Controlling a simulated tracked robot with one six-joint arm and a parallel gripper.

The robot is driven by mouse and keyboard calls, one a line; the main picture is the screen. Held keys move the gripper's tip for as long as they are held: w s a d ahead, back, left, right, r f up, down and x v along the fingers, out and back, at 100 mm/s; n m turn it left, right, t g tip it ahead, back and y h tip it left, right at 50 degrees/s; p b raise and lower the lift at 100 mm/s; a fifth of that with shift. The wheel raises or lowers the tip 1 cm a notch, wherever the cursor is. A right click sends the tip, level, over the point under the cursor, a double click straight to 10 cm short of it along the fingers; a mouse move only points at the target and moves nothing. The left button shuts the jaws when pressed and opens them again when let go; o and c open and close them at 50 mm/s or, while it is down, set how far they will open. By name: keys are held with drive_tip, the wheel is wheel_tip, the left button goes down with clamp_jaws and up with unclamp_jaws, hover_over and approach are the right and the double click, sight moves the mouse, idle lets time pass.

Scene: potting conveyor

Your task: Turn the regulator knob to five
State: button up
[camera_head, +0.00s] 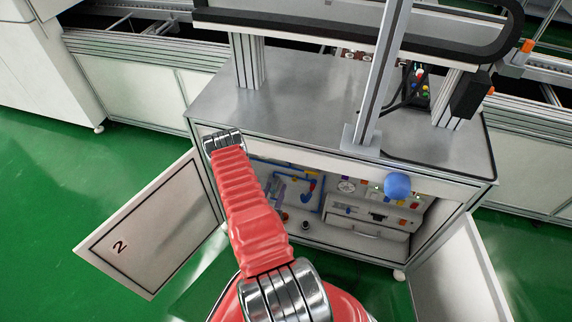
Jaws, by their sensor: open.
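The open cabinet (340,160) under the grey worktop holds blue piping (322,197) and small fittings. A small round white dial (346,186) sits on the back panel. A dark round fitting with a reddish rim (305,225) is low inside, right of my red arm. I cannot tell which small part is the regulator knob, and no number is readable on one. My arm rises from the bottom centre to a metal joint at the cabinet's upper left, covering part of the opening. My gripper does not show.
The left cabinet door (150,228), marked 2, and the right door (460,272) stand open. A white electrical box (368,218) is inside at right. Green floor (60,185) is clear at left.

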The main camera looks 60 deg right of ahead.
drive_tip(key=shift+s, duration=0.2)
drive_tip(key=w+d, duration=0.2)
drive_tip(key=d, duration=1.1)
drive_tip(key=shift+d, duration=0.3)
drive_tip(key=shift+w, duration=0.1)
drive_tip(key=shift+c, duration=0.4)
drive_tip(key=c, duration=0.9)
drive_tip(key=shift+d, duration=0.1)
clamp_jaws()
